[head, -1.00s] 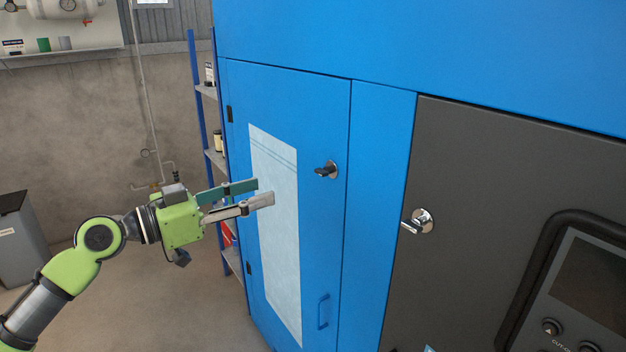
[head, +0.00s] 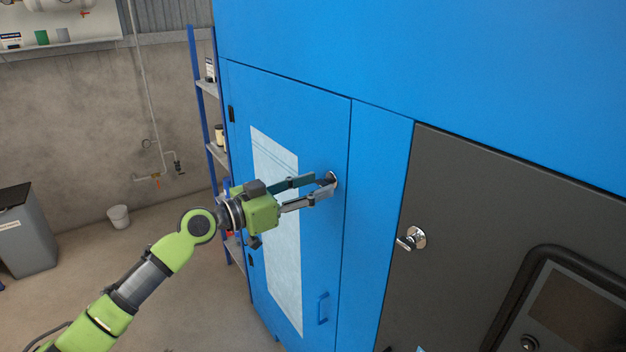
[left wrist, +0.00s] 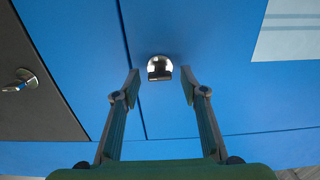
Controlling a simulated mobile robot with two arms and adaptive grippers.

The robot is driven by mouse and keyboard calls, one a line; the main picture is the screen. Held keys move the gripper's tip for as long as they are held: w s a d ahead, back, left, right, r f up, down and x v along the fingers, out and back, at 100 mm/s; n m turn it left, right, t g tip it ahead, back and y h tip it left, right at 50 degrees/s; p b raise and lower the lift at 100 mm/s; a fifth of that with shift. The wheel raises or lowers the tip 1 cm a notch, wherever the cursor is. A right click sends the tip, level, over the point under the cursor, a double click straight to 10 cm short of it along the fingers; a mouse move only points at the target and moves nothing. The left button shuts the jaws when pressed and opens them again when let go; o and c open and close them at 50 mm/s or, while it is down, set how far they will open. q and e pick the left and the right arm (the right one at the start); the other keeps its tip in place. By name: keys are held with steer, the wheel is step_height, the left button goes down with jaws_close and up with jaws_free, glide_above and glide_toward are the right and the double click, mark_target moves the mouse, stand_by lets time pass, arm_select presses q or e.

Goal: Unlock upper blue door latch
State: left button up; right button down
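The blue door (head: 226,120) has a small upper latch with a round metal base (head: 333,180), partly hidden by my fingers in the head view. In the left wrist view the latch (left wrist: 159,68) shows as a shiny round base with a dark knob, between and just beyond my fingertips. My left gripper (head: 318,186) is open, its two fingers on either side of the latch; it also shows in the left wrist view (left wrist: 160,80). I see a gap between each finger and the latch there. My right gripper is in neither view.
A dark grey panel (head: 455,200) to the right carries a similar metal latch (head: 411,238) and a framed display (head: 580,305). A blue handle (head: 322,308) sits low on the door. A blue shelf rack (head: 194,60) and a grey bin (head: 28,245) stand to the left.

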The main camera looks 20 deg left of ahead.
arm_select(q)
steer(key=shift+w+d, duration=0.1)
steer(key=c, duration=0.9)
steer(key=shift+c, duration=1.2)
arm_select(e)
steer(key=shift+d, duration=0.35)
